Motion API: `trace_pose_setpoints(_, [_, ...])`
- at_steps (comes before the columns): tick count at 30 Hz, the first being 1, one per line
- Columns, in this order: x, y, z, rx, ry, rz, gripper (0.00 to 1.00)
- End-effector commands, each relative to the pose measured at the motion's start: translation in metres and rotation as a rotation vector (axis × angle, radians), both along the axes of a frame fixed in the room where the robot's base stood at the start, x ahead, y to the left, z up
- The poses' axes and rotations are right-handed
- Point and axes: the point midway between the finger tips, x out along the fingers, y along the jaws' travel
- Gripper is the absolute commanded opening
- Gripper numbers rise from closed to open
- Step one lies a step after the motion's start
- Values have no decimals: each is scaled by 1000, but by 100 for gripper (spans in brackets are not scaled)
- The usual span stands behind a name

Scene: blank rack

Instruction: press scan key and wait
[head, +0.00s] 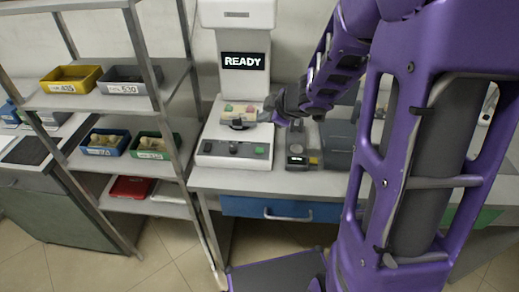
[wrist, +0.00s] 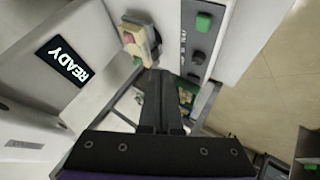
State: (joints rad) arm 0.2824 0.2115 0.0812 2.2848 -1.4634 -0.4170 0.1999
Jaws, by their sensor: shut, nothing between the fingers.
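A white machine (head: 240,75) stands on the bench, its screen (head: 242,61) reading READY. The screen also shows in the wrist view (wrist: 64,61). Its front panel has a green key (head: 260,150) at the right and a dark round control (head: 233,148) in the middle. The wrist view shows the green key (wrist: 203,22) and the dark control (wrist: 198,57); no label naming the scan key is readable. My gripper (head: 266,114) is shut and empty, above and apart from the panel. In the wrist view its fingers (wrist: 152,76) point toward the machine's platform.
A beige block (head: 238,113) with coloured patches sits on the machine's platform. A small dark grey device (head: 297,146) stands right of the machine. A metal rack (head: 175,75) at left holds a yellow bin (head: 71,79), a grey bin (head: 124,80) and others. Floor shows in front.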

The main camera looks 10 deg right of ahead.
Motion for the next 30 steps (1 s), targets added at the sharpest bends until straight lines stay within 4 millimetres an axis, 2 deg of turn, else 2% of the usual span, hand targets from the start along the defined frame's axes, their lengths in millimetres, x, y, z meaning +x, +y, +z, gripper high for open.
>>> trace_pose_setpoints(8, [0, 0, -16, -2, -1, 0, 0])
trace_pose_setpoints(21, [0, 0, -69, -3, -1, 1, 0])
trace_pose_setpoints(30, [0, 0, -87, 0, -1, -1, 0])
